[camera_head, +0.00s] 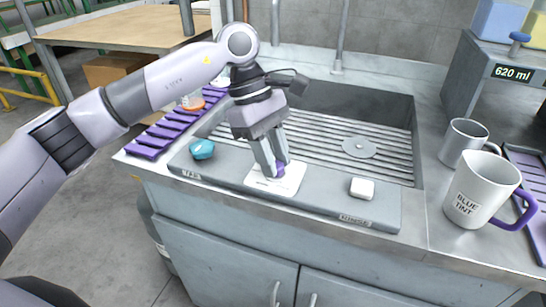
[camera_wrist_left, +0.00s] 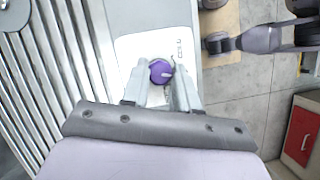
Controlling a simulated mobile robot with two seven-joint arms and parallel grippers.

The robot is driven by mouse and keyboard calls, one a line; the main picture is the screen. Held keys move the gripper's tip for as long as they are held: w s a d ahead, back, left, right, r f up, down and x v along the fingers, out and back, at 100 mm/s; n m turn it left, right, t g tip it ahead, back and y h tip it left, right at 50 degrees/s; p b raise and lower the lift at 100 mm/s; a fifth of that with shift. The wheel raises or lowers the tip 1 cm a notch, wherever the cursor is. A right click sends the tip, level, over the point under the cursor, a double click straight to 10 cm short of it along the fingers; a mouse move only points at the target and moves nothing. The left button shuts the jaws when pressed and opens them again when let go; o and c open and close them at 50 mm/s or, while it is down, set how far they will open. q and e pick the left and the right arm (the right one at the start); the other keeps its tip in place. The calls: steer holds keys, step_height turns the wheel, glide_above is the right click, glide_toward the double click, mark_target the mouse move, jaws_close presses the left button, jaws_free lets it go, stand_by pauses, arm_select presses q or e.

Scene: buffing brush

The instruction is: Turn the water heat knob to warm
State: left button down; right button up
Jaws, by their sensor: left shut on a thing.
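The heat knob is a small purple round knob (camera_head: 281,169) on a white plate (camera_head: 256,180) on the front ledge of the sink. My left gripper (camera_head: 273,172) reaches down from above and is shut on the knob. In the left wrist view the purple knob (camera_wrist_left: 160,71) sits between the two fingertips (camera_wrist_left: 162,76), with a pale pointer mark on its top. Small marks are printed on the white plate (camera_wrist_left: 130,47), too small to read. My right gripper is not in view.
The ribbed sink basin (camera_head: 320,140) lies behind the ledge. A teal knob (camera_head: 202,149) is to the left and a white block (camera_head: 362,188) to the right. A mug (camera_head: 466,190) marked "BLUE TINT" and a grey mug (camera_head: 462,138) stand at right. A purple rack (camera_head: 165,130) is at left.

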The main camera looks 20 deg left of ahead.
arm_select(q)
steer(key=shift+m, duration=0.3)
stand_by(0.4)
steer(key=c, duration=0.8)
jaws_free()
steer(key=shift+c, duration=0.2)
steer(key=v, duration=0.7)
